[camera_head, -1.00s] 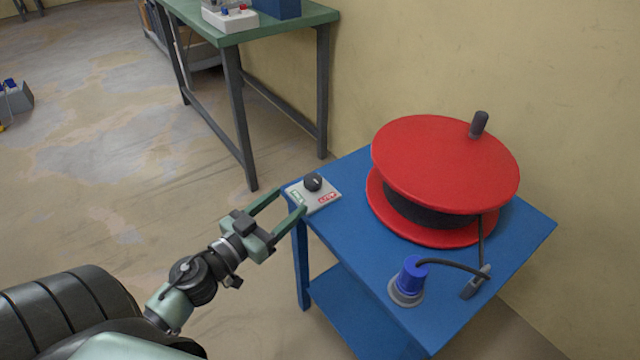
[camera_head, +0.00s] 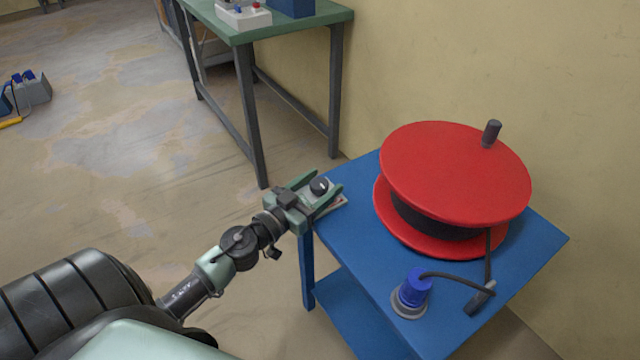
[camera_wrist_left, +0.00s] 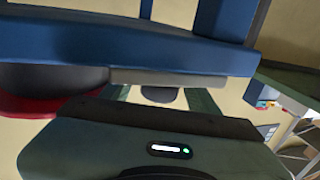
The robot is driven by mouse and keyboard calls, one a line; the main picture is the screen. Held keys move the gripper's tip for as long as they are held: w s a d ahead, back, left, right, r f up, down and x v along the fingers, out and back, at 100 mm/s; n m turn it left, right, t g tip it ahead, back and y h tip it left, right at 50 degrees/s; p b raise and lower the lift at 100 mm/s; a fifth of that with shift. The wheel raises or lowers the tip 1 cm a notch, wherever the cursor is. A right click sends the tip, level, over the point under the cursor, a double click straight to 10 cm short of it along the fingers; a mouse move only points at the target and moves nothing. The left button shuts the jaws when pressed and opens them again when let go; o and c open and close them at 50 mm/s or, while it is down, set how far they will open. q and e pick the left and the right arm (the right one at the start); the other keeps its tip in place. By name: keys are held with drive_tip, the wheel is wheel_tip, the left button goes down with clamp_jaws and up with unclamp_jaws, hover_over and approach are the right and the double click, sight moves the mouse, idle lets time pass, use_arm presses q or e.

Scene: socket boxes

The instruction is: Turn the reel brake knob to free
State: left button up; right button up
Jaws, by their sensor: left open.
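The dark round brake knob (camera_head: 319,186) stands on a small light plate (camera_head: 334,204) at the left corner of the blue cart. My left gripper (camera_head: 328,180) is open, with one finger on each side of the knob. In the left wrist view, the dark knob (camera_wrist_left: 158,95) shows between the two green fingers (camera_wrist_left: 160,97). I cannot tell whether the fingers touch it. The gripper covers most of the plate and its labels in the head view. The red reel (camera_head: 455,172) with dark cable sits on the cart. My right gripper is not in view.
The blue cart top (camera_head: 355,250) also holds a blue plug (camera_head: 414,288) in a grey ring, its cable, and a dark grey piece (camera_head: 480,298). A green bench (camera_head: 325,14) stands behind, near the wall. The floor at left is mostly clear.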

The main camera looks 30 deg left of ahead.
use_arm(q)
clamp_jaws()
